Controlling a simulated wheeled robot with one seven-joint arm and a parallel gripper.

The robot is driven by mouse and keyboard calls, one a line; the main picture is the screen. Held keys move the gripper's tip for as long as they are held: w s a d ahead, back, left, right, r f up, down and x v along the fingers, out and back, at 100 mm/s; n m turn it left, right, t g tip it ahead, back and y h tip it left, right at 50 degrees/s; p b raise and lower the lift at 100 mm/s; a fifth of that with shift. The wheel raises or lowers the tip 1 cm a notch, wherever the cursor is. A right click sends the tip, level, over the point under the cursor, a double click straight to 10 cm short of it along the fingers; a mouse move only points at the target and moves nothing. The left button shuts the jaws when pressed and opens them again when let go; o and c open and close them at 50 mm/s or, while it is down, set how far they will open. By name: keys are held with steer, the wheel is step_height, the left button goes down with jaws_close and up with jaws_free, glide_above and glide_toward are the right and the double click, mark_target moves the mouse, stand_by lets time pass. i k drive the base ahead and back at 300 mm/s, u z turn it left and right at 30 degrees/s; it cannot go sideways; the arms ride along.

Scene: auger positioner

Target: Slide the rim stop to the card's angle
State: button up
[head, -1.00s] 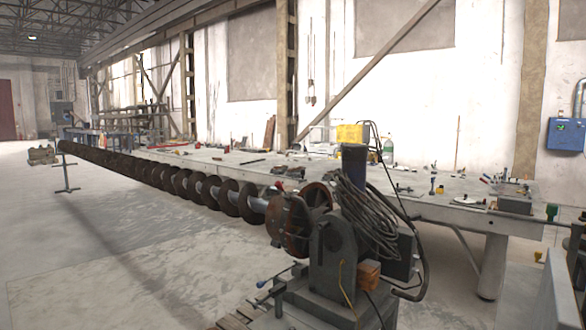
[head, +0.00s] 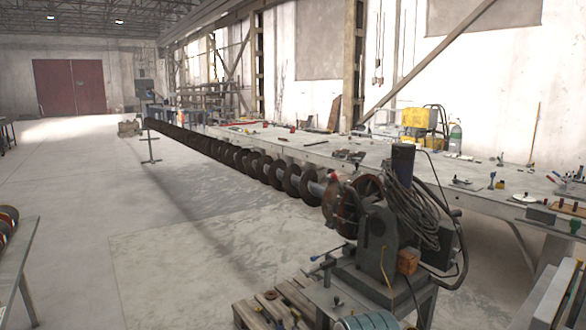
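The auger positioner (head: 375,235) stands at the lower right in the head view, with a round rusty faceplate (head: 347,212) facing left. A long auger (head: 262,168) runs from the faceplate away to the far left. A small red part (head: 334,178) shows at the top of the faceplate's rim; I cannot tell whether it is the rim stop. I cannot make out the card or any angle marks at this distance. My gripper is not in view.
A long workbench (head: 395,165) with many small tools runs along the wall behind the auger. A wooden pallet (head: 275,308) lies at the positioner's foot. A table edge (head: 22,255) shows at far left. The floor (head: 130,220) left of the auger is clear.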

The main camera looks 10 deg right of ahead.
mark_target(357, 163)
steer(key=u, duration=0.7)
steer(key=k, duration=0.95)
steer(key=u, duration=0.65)
steer(key=i, duration=2.7)
steer(key=z, duration=0.75)
steer(key=i, duration=1.35)
steer(key=z, duration=1.75)
steer(key=i, duration=0.75)
steer(key=z, duration=0.8)
